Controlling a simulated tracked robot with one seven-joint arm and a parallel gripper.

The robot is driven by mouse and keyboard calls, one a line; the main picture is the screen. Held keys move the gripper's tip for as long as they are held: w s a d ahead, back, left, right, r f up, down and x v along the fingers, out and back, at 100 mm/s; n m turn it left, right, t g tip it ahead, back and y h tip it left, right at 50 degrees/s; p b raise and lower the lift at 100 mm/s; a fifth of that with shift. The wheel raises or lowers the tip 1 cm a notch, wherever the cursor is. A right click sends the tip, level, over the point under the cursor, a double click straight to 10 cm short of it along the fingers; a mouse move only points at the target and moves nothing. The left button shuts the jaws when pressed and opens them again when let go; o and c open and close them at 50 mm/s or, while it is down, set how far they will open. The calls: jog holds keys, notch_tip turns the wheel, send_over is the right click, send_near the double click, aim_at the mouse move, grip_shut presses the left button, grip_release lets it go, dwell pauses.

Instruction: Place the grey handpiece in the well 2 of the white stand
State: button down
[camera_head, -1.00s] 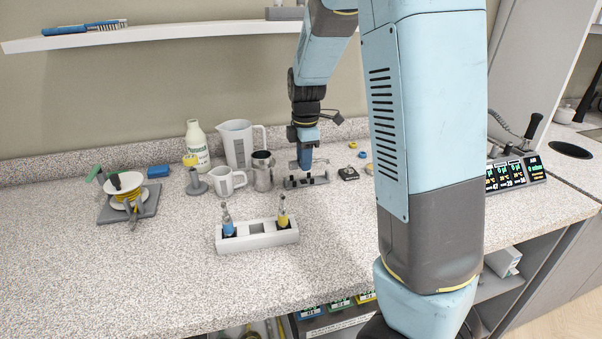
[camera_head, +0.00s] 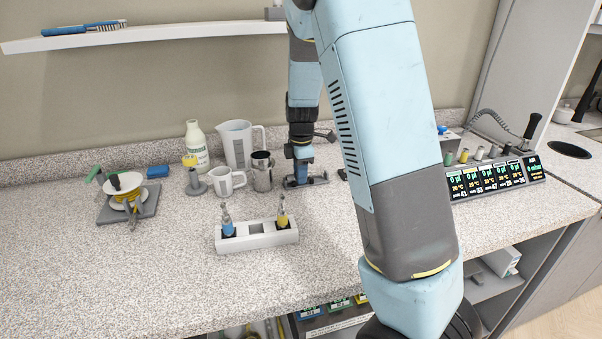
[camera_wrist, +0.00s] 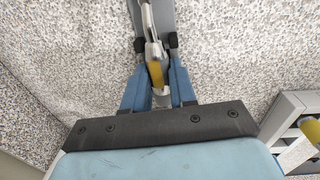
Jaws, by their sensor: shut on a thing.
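The white stand (camera_head: 265,241) is on the counter in front of my arm. Its left well holds a handpiece with a blue band (camera_head: 227,226), its right well one with a yellow band (camera_head: 283,219). The middle well (camera_head: 256,229) looks empty. My gripper (camera_head: 302,179) is down at a low grey rest (camera_head: 320,180) behind the stand. In the wrist view its blue fingers (camera_wrist: 158,88) are shut on the grey handpiece (camera_wrist: 150,32), which shows a yellow part (camera_wrist: 156,73) and lies along the rest. The handpiece is mostly hidden in the head view.
A steel jug (camera_head: 262,172), white mug (camera_head: 226,182), clear pitcher (camera_head: 237,142) and bottle (camera_head: 197,146) stand left of my gripper. A display unit (camera_head: 497,178) is at right. The counter left of the stand is clear.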

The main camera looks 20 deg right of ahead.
jog(key=c, duration=0.9)
grip_release()
jog(key=shift+f, duration=0.1)
